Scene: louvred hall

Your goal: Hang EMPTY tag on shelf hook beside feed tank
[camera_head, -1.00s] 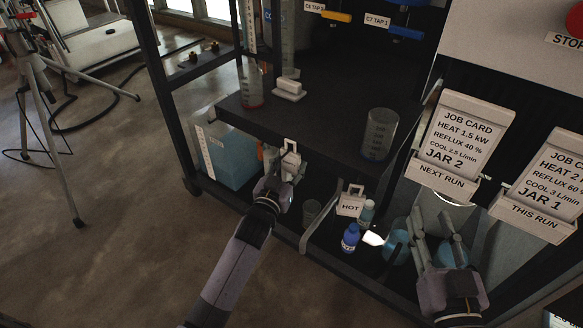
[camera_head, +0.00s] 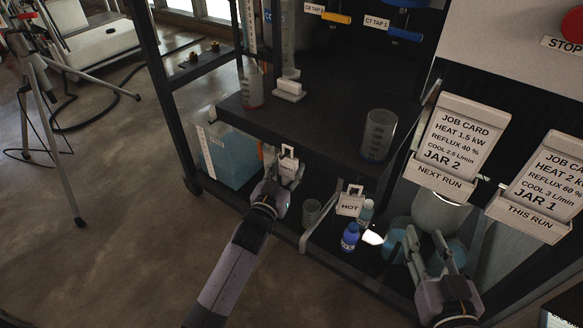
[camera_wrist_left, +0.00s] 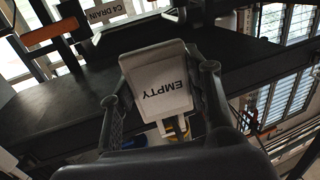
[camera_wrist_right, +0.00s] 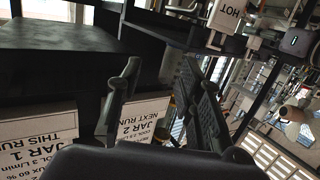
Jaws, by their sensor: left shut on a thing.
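My left gripper (camera_head: 283,178) is shut on the white EMPTY tag (camera_head: 288,167), just in front of the lower edge of the dark shelf (camera_head: 320,130). In the left wrist view the tag (camera_wrist_left: 158,85) sits between the two fingers, its lettering upside down. The feed tank (camera_head: 228,158), clear with blue liquid and a white scale, stands left of and behind the tag. I cannot make out the hook beside it; the tag's loop is close to the shelf edge. My right gripper (camera_head: 428,248) is open and empty at the lower right.
A white HOT tag (camera_head: 349,204) hangs at the shelf front, right of my left gripper. A blue bottle (camera_head: 350,237) and a small beaker (camera_head: 311,212) stand below. A larger beaker (camera_head: 378,135) stands on the shelf. Job cards (camera_head: 455,145) are at right.

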